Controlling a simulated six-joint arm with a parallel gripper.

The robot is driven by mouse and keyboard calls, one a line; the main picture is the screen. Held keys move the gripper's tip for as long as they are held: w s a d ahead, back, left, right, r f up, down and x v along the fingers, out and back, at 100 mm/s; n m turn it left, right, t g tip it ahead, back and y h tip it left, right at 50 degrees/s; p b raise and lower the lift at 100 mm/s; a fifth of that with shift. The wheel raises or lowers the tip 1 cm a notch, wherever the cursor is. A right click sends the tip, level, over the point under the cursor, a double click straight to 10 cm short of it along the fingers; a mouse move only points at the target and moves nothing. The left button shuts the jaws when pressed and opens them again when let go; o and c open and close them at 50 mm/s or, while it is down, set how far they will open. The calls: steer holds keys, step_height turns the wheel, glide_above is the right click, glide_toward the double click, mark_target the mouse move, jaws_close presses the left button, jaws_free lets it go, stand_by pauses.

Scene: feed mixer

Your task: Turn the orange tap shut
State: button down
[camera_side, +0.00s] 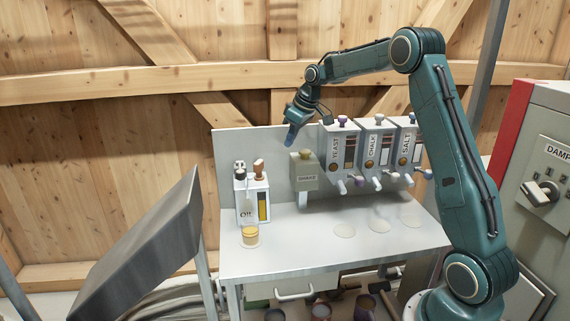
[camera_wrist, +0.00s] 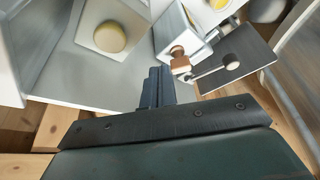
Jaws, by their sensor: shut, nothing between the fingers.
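The oil dispenser (camera_side: 240,205), white with a yellow gauge strip, stands at the left of the bench. An orange-brown handle (camera_side: 258,168) stands upright on its top; it also shows in the wrist view (camera_wrist: 180,54).
A grey box with a yellow-green knob (camera_side: 304,172) stands just below my gripper. The yeast (camera_side: 339,146), chalk (camera_side: 376,146) and salt dispensers line the back right. The bench middle is clear.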

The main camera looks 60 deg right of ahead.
steer(key=shift+v, duration=1.4)
steer(key=c, duration=1.5)
jaws_free()
steer(key=shift+w, duration=0.1)
steer(key=shift+o, duration=0.9)
steer(key=shift+w+f, duration=0.15)
steer(key=shift+w, duration=0.05)
steer(key=w+a+f+m+h, duration=0.2)
steer(key=w+a+m+h, duration=0.35)
steer(key=w+m, duration=0.3)
steer(key=a+m+h, duration=0.1)
steer(key=a+m, duration=0.1)
steer(key=a+m+g+h, duration=0.1)
steer(key=a+m, duration=0.2)
steer(key=s+a+m+h, duration=0.1)
steer(key=a+m, duration=0.1)
steer(key=a, duration=0.1)
steer(key=shift+s+a+r+g, duration=0.15)
steer(key=shift+r+g, duration=0.1)
steer(key=shift+g, duration=0.15)
steer(key=shift+s+a+r+m+h, duration=0.2)
steer(key=shift+s+a+m+h, duration=0.15)
steer(key=shift+a+m, duration=0.3)
steer(key=shift+d+f, duration=0.1)
steer(key=shift+d, duration=0.05)
